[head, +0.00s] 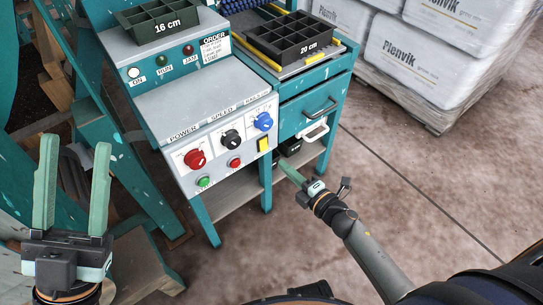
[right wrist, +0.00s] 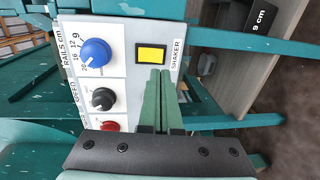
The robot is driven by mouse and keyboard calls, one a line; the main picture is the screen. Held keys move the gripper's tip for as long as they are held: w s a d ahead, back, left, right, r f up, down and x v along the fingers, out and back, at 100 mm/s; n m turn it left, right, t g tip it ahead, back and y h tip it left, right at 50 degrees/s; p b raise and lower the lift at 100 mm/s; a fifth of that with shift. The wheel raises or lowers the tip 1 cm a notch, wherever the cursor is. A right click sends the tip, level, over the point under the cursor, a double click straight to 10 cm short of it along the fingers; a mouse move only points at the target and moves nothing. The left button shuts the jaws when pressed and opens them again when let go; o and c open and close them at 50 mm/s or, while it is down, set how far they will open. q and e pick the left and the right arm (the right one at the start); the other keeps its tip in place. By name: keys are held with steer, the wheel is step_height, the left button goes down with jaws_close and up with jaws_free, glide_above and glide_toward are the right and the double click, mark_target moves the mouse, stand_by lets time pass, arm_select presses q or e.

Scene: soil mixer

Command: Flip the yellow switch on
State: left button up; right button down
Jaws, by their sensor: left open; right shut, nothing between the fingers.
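The yellow switch (head: 264,145) is a small yellow rocker in a black frame at the right end of the control panel's front face. In the right wrist view the yellow switch (right wrist: 152,54) sits beside the word SHAKER. My right gripper (head: 283,165) is shut and empty, just below and to the right of the switch. In the right wrist view its closed green fingertips (right wrist: 160,72) point at the switch's edge; I cannot tell whether they touch it. My left gripper (head: 75,145) is open and empty at the far left, away from the panel.
The panel also has a red knob (head: 195,159), a black knob (head: 231,139), a blue knob (head: 263,121), a green button (head: 204,182) and a red button (head: 235,162). A drawer handle (head: 320,107) juts out at the right. Floor in front is clear.

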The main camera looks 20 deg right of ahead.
mark_target(265, 149)
steer(key=b+x, duration=0.1)
steer(key=x, duration=0.5)
steer(key=shift+w+a, duration=0.15)
steer(key=shift+w, duration=0.25)
steer(key=shift+w+f+b, duration=0.2)
steer(key=shift+b, duration=0.1)
steer(key=shift+r, duration=0.1)
